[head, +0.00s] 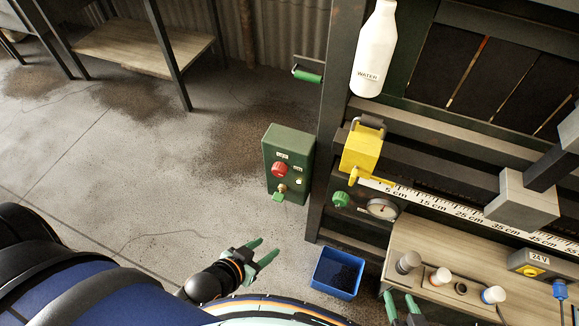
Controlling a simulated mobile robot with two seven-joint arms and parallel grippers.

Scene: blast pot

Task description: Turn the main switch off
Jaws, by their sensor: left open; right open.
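A green control box (289,150) stands left of the dark post. Its front has a red round knob (279,169), a small pale button (299,180) and a brass part with a green tag (279,194); its small labels are too small to read surely. A grey box marked 24 V (537,262) with a yellow knob (530,271) is at the right. I cannot tell for sure which is the main switch. My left gripper (270,246) is open and empty, below the green box and apart from it. My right gripper (401,297) is open at the bottom edge, partly cut off.
A blue bin (337,273) stands right of my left gripper. A wooden bench (408,239) carries several small capped parts. A yellow block (361,150), gauge (382,208), green knob (341,199) and white WATER bottle (374,50) are near the dark post (332,120). Floor at left is open.

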